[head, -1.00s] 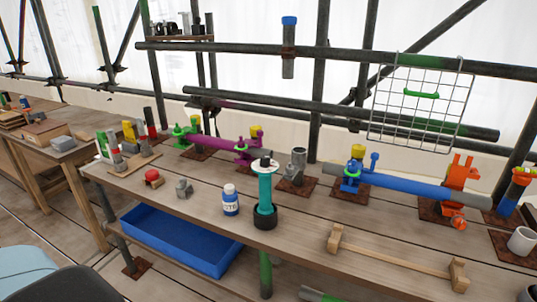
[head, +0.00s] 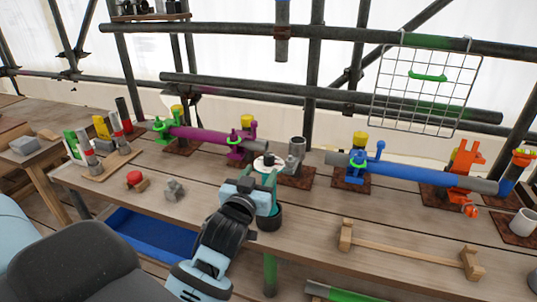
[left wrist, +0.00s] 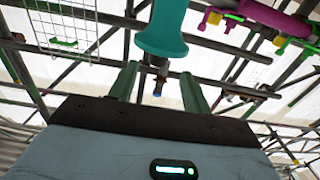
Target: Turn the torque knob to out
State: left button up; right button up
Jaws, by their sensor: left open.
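A teal upright cylinder stands in a black round base (head: 270,222) near the bench's front edge. A white disc (head: 262,162) with a small dark piece sits on its top. No part is clearly labelled as the torque knob; I cannot tell whether this top piece is it. My left gripper (head: 262,180) is open at the front of the cylinder and hides much of it. In the left wrist view, a flared teal part (left wrist: 163,35) shows just beyond and between the spread fingers (left wrist: 158,72). I cannot tell whether they touch. My right gripper is not in view.
A purple pipe (head: 205,138) and a blue pipe (head: 420,183) lie in clamps behind. A grey upright tube (head: 297,150) stands close behind the cylinder. A wooden bar (head: 405,249) lies at right. A red button (head: 134,178) and grey block (head: 174,190) stand at left.

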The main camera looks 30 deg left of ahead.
aim_at(267, 162)
pick_arm(q)
jog(key=shift+w+r, duration=0.1)
jog(key=shift+r, duration=0.1)
jog(key=shift+w, duration=0.25)
jog(key=shift+p+x, duration=0.3)
jog(key=shift+x, duration=3.2)
jog(key=shift+f, duration=0.1)
jog(key=c, duration=0.9)
jog(key=shift+c, duration=0.2)
